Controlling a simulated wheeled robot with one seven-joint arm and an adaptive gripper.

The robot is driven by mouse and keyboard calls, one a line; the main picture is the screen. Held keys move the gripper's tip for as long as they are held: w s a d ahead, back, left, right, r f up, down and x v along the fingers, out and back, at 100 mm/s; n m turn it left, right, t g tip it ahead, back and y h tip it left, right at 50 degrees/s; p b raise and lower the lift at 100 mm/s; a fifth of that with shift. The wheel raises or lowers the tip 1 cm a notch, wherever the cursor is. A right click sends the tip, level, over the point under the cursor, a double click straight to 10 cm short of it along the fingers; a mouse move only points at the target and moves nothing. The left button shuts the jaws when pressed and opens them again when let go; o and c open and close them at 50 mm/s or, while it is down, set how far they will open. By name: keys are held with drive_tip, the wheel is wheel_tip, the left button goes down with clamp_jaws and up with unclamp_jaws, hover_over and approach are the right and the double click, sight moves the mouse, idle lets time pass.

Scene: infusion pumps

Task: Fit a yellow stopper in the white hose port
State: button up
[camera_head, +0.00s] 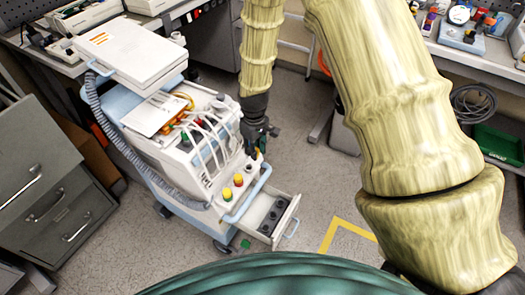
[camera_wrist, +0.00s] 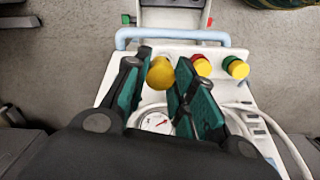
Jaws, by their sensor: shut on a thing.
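My gripper (camera_wrist: 168,88) has teal finger pads shut on a yellow stopper (camera_wrist: 160,73), seen between the fingertips in the wrist view. In the head view my gripper (camera_head: 259,150) is pointed down over the front right top of the white medical cart, and the held stopper is hard to make out.
A pale blue handle (camera_wrist: 172,34) runs along the cart's edge. A round gauge (camera_wrist: 156,122) sits between my fingers' bases. White hoses (camera_head: 208,140) arch over the cart top. An open drawer (camera_head: 285,222) juts from the cart's front. A grey cabinet (camera_head: 50,195) stands left.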

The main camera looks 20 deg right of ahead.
drive_tip(key=shift+w+a+f+b, duration=0.25)
drive_tip(key=shift+w+a+f, duration=0.1)
drive_tip(key=shift+f, duration=0.5)
drive_tip(key=shift+w+a+f+b, duration=0.2)
drive_tip(key=shift+a+f+b, duration=0.15)
drive_tip(key=shift+f, duration=0.45)
drive_tip(key=shift+w+a+f+b, duration=0.2)
drive_tip(key=shift+w+a+f, duration=0.15)
drive_tip(key=shift+f, duration=0.5)
drive_tip(key=shift+s+f+b, duration=0.1)
drive_tip(key=shift+f+b, duration=0.35)
drive_tip(key=shift+f, duration=1.2)
drive_tip(key=o, duration=0.8)
drive_tip(key=shift+r, duration=0.1)
wheel_tip(320, 180, up, 12)
